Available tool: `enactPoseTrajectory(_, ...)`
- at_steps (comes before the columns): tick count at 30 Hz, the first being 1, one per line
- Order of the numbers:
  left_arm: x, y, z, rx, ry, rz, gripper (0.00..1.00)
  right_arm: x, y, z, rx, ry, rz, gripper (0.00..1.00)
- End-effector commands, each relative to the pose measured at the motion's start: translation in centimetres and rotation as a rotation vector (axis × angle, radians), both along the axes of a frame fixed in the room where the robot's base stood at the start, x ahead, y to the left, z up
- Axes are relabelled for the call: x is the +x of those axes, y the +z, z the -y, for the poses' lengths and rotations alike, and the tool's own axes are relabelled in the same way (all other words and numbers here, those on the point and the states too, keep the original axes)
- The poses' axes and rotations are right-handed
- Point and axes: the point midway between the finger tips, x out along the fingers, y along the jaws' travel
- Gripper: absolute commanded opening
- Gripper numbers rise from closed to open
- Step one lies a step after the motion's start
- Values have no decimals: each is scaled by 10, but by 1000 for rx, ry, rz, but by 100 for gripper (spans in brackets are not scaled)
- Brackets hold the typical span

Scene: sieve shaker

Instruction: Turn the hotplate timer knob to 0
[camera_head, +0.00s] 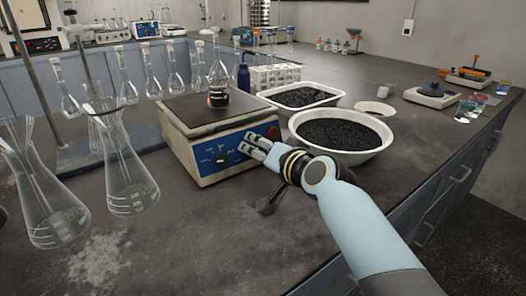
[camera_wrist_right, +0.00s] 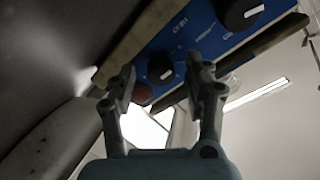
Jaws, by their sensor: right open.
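The hotplate (camera_head: 208,113) is a box with a dark top and a blue front panel (camera_head: 213,150). My right gripper (camera_head: 255,145) is open in front of the panel. In the right wrist view, a small black knob (camera_wrist_right: 160,68) with a white mark appears between the open fingers (camera_wrist_right: 162,75); contact cannot be told. A larger black knob (camera_wrist_right: 243,14) is farther up. Which knob is the timer is unreadable. My left gripper is out of view.
A white bowl of dark granules (camera_head: 342,157) and a similar tray (camera_head: 300,86) are close on the right.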

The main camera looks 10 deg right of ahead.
Motion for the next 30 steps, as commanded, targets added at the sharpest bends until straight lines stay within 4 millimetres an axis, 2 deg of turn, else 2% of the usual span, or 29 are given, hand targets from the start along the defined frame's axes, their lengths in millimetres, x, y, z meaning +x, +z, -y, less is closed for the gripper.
enactPoseTrajectory(5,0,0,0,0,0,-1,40,-16,3,5,1,-1,-1,51)
enactPoseTrajectory(12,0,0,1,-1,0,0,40,-66,15,21,-3,0,-1,51)
enactPoseTrajectory(18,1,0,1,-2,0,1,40,-99,24,31,-3,0,-1,51)
enactPoseTrajectory(23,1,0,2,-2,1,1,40,-110,28,34,0,0,-1,51)
enactPoseTrajectory(30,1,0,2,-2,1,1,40,-111,28,35,0,0,0,51)
